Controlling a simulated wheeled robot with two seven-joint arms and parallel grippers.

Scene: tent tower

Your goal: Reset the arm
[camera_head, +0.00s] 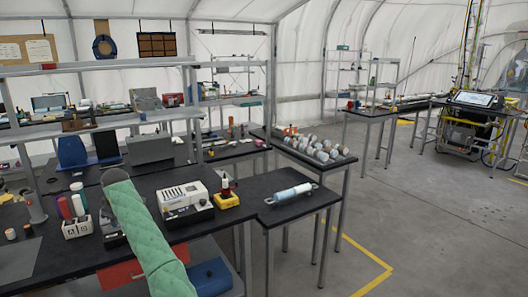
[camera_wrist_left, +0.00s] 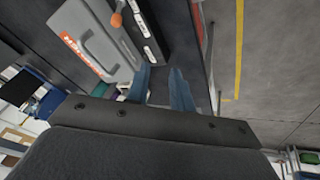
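My left arm, in a green quilted sleeve, rises from the bottom of the head view over the near left table. In that view I cannot make out its gripper fingers clearly. In the left wrist view my left gripper (camera_wrist_left: 161,82) shows two blue-grey fingers, spread apart with nothing between them. A grey case with an orange label (camera_wrist_left: 92,50) lies beyond and to the left of the fingers. My right arm and right gripper are in neither view.
The near black table (camera_head: 60,258) holds a white device (camera_head: 183,195), a yellow-based item (camera_head: 226,195) and bottles. A smaller table (camera_head: 280,212) holds a white-blue cylinder (camera_head: 291,194). Another table carries several canisters (camera_head: 318,150). The grey floor (camera_head: 430,220) at right is open.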

